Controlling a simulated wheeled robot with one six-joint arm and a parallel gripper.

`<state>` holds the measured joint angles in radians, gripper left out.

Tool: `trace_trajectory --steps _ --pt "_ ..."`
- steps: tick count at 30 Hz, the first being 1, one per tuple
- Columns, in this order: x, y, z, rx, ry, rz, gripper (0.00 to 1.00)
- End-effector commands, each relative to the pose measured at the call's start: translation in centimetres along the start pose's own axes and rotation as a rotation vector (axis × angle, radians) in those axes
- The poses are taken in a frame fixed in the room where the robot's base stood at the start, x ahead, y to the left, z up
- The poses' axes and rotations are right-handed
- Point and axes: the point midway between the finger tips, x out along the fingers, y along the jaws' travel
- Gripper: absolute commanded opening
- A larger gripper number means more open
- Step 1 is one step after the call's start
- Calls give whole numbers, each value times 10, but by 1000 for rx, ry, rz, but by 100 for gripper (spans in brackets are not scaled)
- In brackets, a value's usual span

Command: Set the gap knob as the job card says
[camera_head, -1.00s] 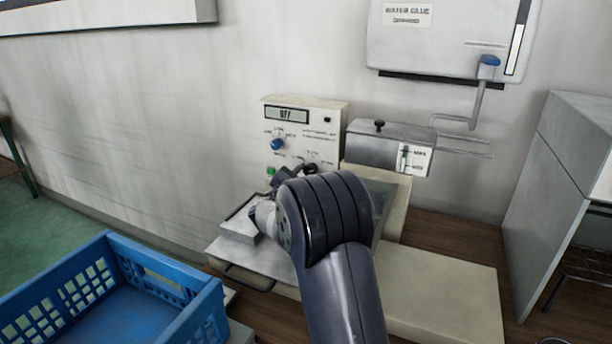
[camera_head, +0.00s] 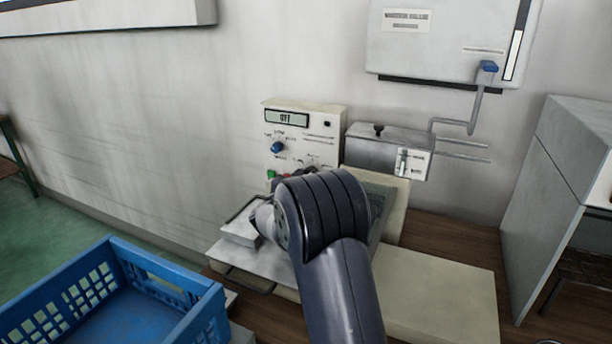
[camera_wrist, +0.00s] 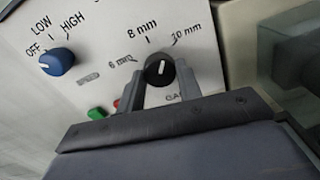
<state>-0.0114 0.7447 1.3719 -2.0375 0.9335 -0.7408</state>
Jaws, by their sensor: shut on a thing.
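The black gap knob (camera_wrist: 160,70) sits on the white control panel (camera_wrist: 105,30), below the marks 6 mm, 8 mm and 10 mm. Its white pointer line stands nearly upright, close to the 8 mm tick. My gripper (camera_wrist: 161,84) has one grey finger on each side of the knob and is shut on it. In the head view my arm hides the gap knob and the fingers; the panel (camera_head: 330,118) shows above them. I cannot make out a job card in either view.
A blue knob (camera_wrist: 57,62) with OFF, LOW and HIGH marks is left of the gap knob. A green button (camera_wrist: 96,113) lies below. The display (camera_head: 287,118) appears to read OFF. A metal glue box (camera_head: 385,150) stands at right. A blue crate (camera_head: 130,300) is at front left.

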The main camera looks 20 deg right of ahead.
Motion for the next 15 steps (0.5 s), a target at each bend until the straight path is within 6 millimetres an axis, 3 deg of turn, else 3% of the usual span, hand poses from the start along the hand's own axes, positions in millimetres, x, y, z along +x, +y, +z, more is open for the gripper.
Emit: trace_trajectory --steps 15 --pt "0 0 2 -453 2 1 11"
